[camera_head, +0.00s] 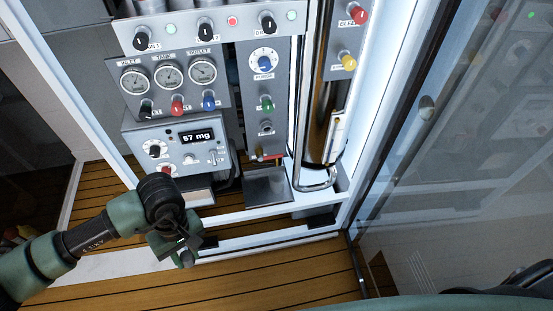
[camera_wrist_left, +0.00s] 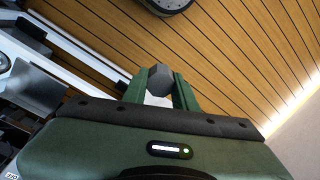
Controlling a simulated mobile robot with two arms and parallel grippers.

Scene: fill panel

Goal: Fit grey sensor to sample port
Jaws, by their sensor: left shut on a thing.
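My left gripper (camera_head: 188,257) is low in front of the panel's bottom frame, at the lower left of the head view. In the left wrist view its two green fingers (camera_wrist_left: 160,93) are shut on the grey sensor (camera_wrist_left: 159,79), whose dark grey hexagonal end shows between the tips. My right gripper is out of view.
A meter box (camera_head: 178,147) reading 57 mg is above my left gripper. A grey tray (camera_head: 267,186) stands below the middle panel, beside a shiny cylinder (camera_head: 320,90). A glass door (camera_head: 450,150) is on the right. The wooden floor (camera_head: 280,285) in front is clear.

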